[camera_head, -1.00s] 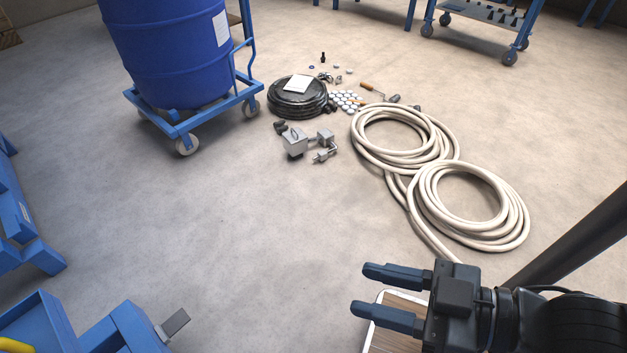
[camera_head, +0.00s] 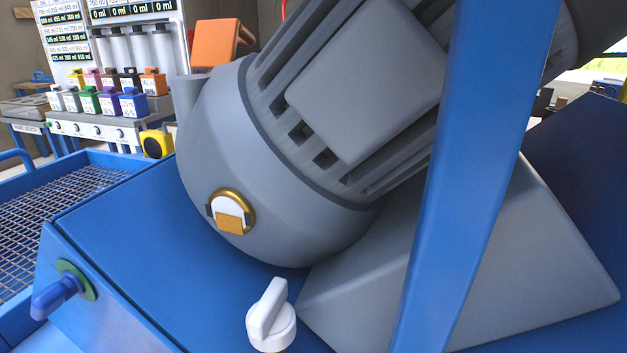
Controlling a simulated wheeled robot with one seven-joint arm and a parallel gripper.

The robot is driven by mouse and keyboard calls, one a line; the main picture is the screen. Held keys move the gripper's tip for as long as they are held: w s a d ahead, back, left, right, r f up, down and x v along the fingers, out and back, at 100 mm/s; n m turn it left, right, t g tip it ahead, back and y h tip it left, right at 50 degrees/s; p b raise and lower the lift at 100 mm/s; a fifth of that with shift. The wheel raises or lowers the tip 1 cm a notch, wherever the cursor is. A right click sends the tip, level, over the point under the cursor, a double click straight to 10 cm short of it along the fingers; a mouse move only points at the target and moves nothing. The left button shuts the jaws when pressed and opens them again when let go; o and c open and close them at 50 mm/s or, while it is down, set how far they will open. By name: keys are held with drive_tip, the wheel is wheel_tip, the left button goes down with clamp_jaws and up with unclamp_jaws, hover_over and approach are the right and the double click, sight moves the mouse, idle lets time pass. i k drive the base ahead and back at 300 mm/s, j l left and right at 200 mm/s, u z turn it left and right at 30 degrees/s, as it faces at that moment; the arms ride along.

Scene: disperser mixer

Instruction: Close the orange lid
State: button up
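An orange flap (camera_head: 214,45), which looks like the orange lid, shows at the upper left behind the grey rounded machine body (camera_head: 240,150). It is tilted and stands above a short grey spout (camera_head: 187,97); whether it is joined to the spout I cannot tell. A smaller orange-yellow square (camera_head: 230,223) sits in a brass ring on the front of the grey body. My gripper is out of view.
A blue post (camera_head: 475,150) crosses the view on the right. A white knob (camera_head: 270,318) and a blue handle (camera_head: 57,295) stick out from the blue base (camera_head: 140,240). A mesh tray (camera_head: 50,205) lies left. Several coloured containers stand on a rack (camera_head: 95,128) behind.

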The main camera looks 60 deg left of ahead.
sight(217, 41)
drive_tip(key=u, duration=1.1)
